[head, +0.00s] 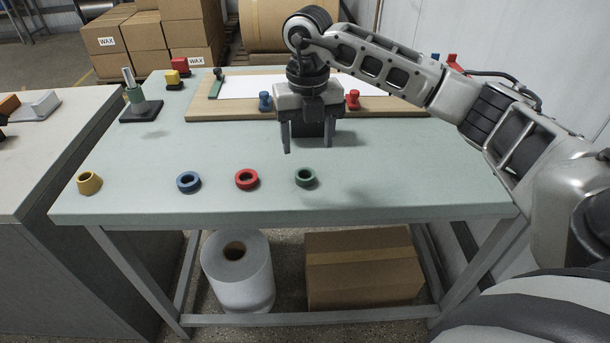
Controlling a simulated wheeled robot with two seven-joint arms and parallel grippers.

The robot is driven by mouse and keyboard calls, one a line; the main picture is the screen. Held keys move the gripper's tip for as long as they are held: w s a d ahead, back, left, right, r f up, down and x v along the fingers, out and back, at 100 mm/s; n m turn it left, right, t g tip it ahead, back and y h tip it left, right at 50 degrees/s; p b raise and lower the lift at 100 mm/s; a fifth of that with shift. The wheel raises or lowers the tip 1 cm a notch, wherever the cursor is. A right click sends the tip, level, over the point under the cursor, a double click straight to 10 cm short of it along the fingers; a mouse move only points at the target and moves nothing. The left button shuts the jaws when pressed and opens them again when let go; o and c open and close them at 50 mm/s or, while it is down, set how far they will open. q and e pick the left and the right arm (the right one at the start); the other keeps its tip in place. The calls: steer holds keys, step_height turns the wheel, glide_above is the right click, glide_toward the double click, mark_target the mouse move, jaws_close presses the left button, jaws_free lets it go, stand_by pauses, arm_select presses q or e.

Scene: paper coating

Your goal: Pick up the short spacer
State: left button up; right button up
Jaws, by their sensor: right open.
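Ring-like pieces stand in a row along the front of the pale green tabletop (230,208): a yellow tapered one (90,183), a blue ring (188,182), a red ring (246,179) and a smaller green ring (306,178). I cannot tell for sure which of them is the short spacer. My right gripper (308,148) points down with its fingers apart, empty, above the table and behind the green ring. My left gripper is out of view.
Behind my right gripper lies a wooden board (210,108) with white paper (255,86), blue (265,101) and red knobs (353,99). A post on a black base (140,109) stands at the back left. The tabletop right of the green ring is clear.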

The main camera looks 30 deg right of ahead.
mark_target(305, 169)
steer(key=f, duration=0.5)
steer(key=f+p, duration=0.1)
steer(key=f, duration=0.2)
steer(key=shift+w+a+f, duration=0.15)
steer(key=shift+w+f, duration=0.1)
steer(key=shift+w, duration=0.05)
steer(key=c, duration=1.1)
